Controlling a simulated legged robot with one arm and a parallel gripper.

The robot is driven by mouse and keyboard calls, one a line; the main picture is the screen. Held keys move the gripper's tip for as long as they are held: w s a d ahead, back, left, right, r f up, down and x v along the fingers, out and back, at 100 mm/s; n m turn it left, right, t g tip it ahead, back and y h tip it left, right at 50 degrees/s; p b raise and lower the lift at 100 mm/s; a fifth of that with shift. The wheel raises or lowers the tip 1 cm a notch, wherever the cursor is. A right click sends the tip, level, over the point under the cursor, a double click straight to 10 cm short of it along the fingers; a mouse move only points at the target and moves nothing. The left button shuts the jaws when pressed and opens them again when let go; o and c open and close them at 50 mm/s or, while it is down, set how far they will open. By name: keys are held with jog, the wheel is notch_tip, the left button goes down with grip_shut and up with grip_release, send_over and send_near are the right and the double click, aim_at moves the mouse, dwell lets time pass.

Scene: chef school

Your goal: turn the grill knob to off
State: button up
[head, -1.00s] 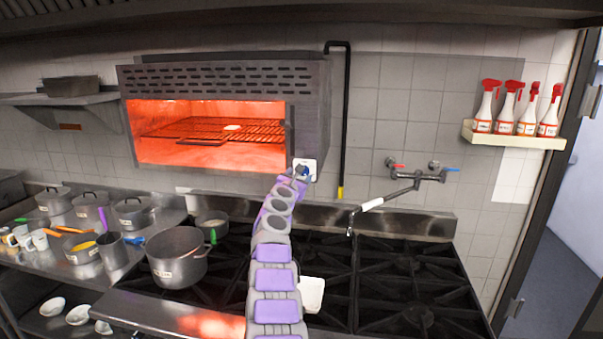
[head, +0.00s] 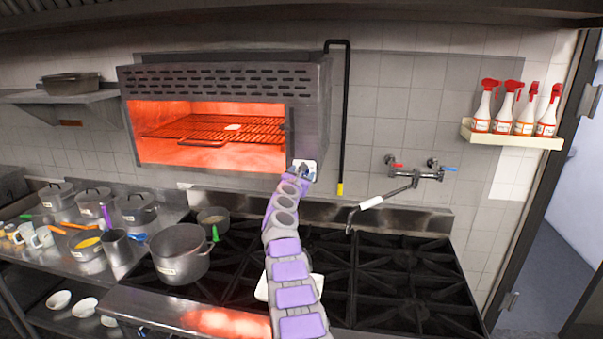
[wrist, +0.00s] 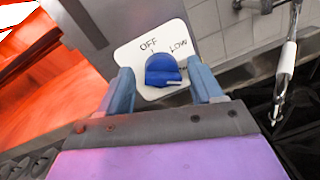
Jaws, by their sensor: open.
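The grill (head: 225,112) is on the wall above the stove and glows orange inside. Its blue knob (wrist: 162,70) sits on a white plate (wrist: 130,54) at the grill's lower right corner. The plate shows OFF at the top and LOW to the right. A small pale pointer on the knob points right, below LOW. My gripper (wrist: 165,82) is open, with one finger on each side of the knob. I cannot tell whether the fingers touch it. In the head view my gripper (head: 303,170) covers most of the knob.
A black stove top (head: 400,285) lies below my arm. A large pot (head: 180,258) stands on its left. A wall tap (head: 415,175) is to the right of the grill. Spray bottles (head: 504,110) stand on a shelf at the upper right.

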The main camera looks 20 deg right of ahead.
dwell(0.3)
jog(key=c, duration=1)
